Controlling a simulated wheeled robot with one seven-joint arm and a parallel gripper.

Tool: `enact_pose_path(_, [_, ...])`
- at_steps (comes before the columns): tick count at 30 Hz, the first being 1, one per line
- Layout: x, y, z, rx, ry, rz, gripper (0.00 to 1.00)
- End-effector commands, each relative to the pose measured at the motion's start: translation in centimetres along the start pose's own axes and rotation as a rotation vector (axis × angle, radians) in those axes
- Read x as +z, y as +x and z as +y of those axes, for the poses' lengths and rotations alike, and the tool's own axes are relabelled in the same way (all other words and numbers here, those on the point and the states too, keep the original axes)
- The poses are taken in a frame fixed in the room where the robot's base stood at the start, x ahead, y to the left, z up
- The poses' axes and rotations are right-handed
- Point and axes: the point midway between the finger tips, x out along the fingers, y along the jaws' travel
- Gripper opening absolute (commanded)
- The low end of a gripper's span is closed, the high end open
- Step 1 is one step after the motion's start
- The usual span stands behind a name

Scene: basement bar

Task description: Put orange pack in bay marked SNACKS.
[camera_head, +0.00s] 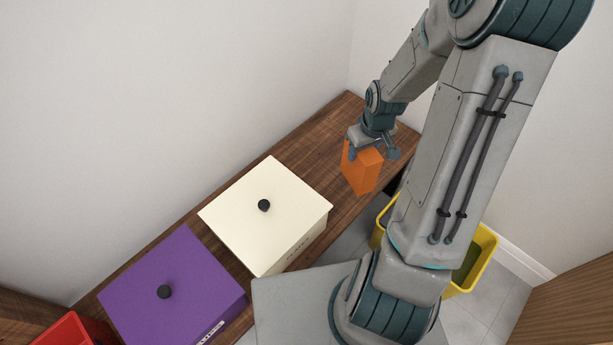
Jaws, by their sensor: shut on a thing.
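The orange pack (361,173) is an upright box at the far right part of the wooden counter. My gripper (373,151) is over its top and shut on it. I cannot tell whether the pack touches the counter or is held just above it.
A red container (72,328) is at the lower left corner, partly cut off. A yellow bin (483,262) stands on the floor behind my arm. The wooden counter (337,118) is bare around the pack, with walls behind it.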

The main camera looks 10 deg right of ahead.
Motion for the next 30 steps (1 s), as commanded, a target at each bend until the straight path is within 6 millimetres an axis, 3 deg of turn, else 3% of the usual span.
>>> enact_pose_path(16, [-4.3, 6.4, -7.6, -0.001, -0.006, 0.001, 0.01])
enact_pose_path(23, [-4.9, 7.3, -8.5, 0.000, -0.001, 0.001, 0.01])
enact_pose_path(30, [-4.4, 10.5, -8.6, -0.001, -0.002, -0.002, 0.01])
